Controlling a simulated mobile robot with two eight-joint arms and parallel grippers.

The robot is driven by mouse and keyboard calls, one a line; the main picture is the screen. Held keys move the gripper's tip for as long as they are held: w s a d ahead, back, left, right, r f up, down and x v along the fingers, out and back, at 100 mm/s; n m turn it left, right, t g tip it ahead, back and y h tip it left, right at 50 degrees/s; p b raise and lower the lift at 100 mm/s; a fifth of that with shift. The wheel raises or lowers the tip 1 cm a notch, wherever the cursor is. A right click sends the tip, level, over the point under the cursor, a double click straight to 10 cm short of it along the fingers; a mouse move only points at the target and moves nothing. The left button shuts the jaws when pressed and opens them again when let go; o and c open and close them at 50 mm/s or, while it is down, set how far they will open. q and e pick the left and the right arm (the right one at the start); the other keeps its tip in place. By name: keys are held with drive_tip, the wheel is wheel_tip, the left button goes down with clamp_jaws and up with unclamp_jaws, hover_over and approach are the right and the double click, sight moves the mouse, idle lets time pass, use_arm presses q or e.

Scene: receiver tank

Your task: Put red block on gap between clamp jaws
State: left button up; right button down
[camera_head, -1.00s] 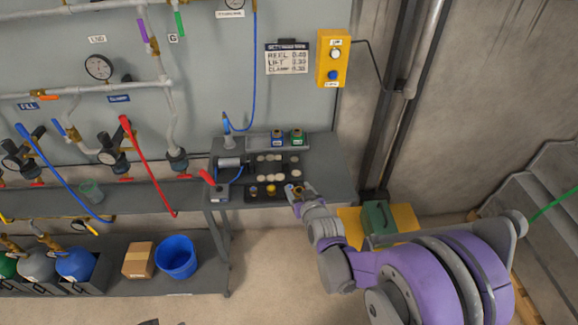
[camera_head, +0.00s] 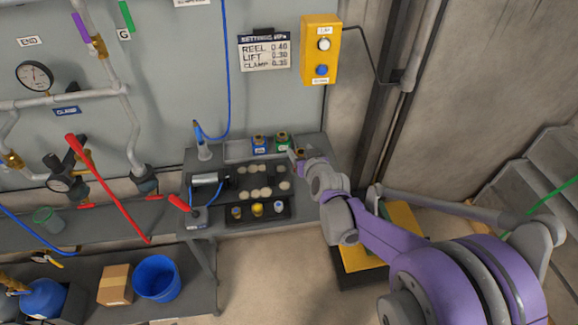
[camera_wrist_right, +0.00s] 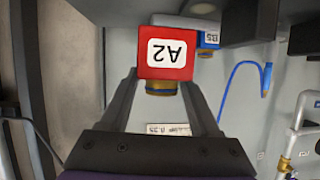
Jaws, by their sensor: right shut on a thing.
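My right gripper (camera_head: 297,155) is over the right part of the workbench, near its back edge. In the right wrist view, the gripper (camera_wrist_right: 160,86) is shut on the red block (camera_wrist_right: 168,66), holding it by its brass-coloured lower end. The block bears a white label reading A2, upside down in that view. In the head view the block is not clearly made out. A pale cylinder (camera_head: 207,178), seemingly part of the clamp, lies at the left of the bench, left of my gripper. The gap between the jaws is too small to tell. My left gripper is not in view.
A blue block (camera_head: 260,146) and a green block (camera_head: 282,141) stand at the bench's back, just left of my gripper. Several pale discs (camera_head: 262,192) lie mid-bench. A front tray (camera_head: 268,214) holds small parts. A red-handled lever (camera_head: 179,203) stands at front left.

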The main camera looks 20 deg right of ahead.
drive_tip(key=shift+s+f, duration=0.1)
drive_tip(key=shift+f, duration=0.85)
drive_tip(key=shift+f+b, duration=0.45)
drive_tip(key=shift+f, duration=1.4)
drive_tip(key=shift+f, duration=0.2)
drive_tip(key=shift+c, duration=0.6)
unclamp_jaws()
drive_tip(key=shift+r, duration=0.15)
